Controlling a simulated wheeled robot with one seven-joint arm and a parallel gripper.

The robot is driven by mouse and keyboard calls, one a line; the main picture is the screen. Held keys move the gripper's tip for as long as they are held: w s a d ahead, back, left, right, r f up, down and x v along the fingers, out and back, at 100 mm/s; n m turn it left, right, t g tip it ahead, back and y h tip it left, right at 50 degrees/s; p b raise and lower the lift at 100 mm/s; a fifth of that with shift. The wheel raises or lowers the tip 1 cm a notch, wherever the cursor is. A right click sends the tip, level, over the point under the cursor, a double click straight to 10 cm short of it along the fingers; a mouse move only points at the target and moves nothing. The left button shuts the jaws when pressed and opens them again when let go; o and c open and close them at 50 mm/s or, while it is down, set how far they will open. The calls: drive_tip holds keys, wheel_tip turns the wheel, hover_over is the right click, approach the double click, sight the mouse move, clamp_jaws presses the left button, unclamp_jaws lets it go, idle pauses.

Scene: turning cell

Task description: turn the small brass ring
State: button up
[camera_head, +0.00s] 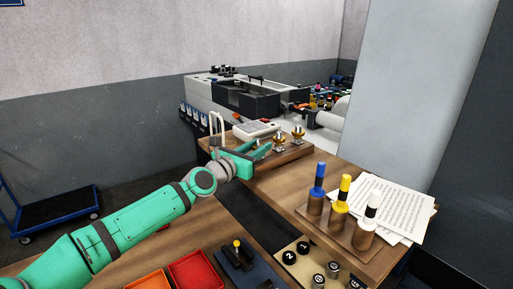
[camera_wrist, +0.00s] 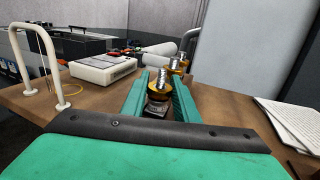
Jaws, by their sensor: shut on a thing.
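Several brass rings with silver tops stand in a row on the wooden table. In the wrist view the nearest brass ring (camera_wrist: 159,92) sits between the two green fingers of my gripper (camera_wrist: 160,98), which is shut on it. Its silver top stands above the fingers and a dark base shows below. A farther brass ring (camera_wrist: 175,69) stands beyond the fingertips. In the head view my gripper (camera_head: 262,151) reaches to the row from the left, and other brass rings (camera_head: 298,134) stand to its right. The held ring is largely hidden there.
A white arched handle (camera_wrist: 42,60) and a pale device (camera_wrist: 103,69) stand left of my gripper. Coloured pegs on a block (camera_head: 340,225) and papers (camera_head: 385,205) lie to the right. Red trays (camera_head: 195,272) and a control panel (camera_head: 305,262) are in front.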

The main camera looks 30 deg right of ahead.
drive_tip(key=shift+m+g, duration=0.3)
drive_tip(key=shift+g, duration=0.1)
drive_tip(key=shift+m+g+h, duration=0.45)
drive_tip(key=shift+m+g, duration=0.65)
drive_tip(key=shift+g, duration=0.65)
drive_tip(key=shift+m+g+h, duration=0.45)
drive_tip(key=shift+m+g, duration=0.65)
drive_tip(key=shift+g, duration=0.65)
drive_tip(key=shift+m+g, duration=1.1)
drive_tip(key=shift+g, duration=0.5)
drive_tip(key=shift+m+g, duration=0.3)
drive_tip(key=shift+g, duration=0.1)
drive_tip(key=shift+a, duration=0.1)
drive_tip(key=o, duration=0.9)
drive_tip(key=shift+o, duration=0.8)
drive_tip(key=shift+s, duration=0.15)
